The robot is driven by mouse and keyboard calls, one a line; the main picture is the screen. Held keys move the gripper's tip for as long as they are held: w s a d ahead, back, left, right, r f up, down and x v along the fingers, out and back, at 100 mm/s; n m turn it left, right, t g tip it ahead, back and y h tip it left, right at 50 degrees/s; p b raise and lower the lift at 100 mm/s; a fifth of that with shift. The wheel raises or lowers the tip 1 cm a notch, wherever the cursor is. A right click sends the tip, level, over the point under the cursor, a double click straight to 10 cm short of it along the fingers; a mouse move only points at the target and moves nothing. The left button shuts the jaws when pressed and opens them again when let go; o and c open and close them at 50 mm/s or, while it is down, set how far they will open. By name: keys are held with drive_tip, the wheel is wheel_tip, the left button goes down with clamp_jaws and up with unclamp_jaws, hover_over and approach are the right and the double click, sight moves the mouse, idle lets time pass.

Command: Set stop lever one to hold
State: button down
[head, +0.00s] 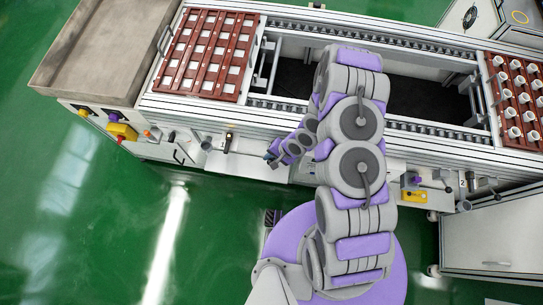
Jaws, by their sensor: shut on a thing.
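My gripper (271,157) is at the conveyor's front side, left of my arm's upper links, pointing left. Its jaws are small in the head view and are shut on stop lever one. The lever is mostly hidden by the jaws, so I cannot tell its angle or setting.
A brown tray with pale squares (203,54) sits on the conveyor's left end. Another tray (515,90) with several white pots stands at the right. A yellow button box (122,131) juts from the front left, another (413,196) at right. Green floor (110,220) is clear at lower left.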

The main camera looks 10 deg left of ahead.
drive_tip(key=c, duration=1.1)
unclamp_jaws()
drive_tip(key=shift+s+a+r, duration=0.1)
drive_tip(key=shift+s, duration=0.1)
drive_tip(key=shift+c, duration=0.2)
drive_tip(key=shift+o, duration=0.4)
drive_tip(key=shift+w, duration=0.1)
drive_tip(key=shift+w+d+r, duration=0.1)
drive_tip(key=shift+d+r, duration=0.15)
drive_tip(key=shift+r, duration=0.1)
drive_tip(key=p+v, duration=0.6)
drive_tip(key=v, duration=1)
drive_tip(key=shift+r, duration=0.2)
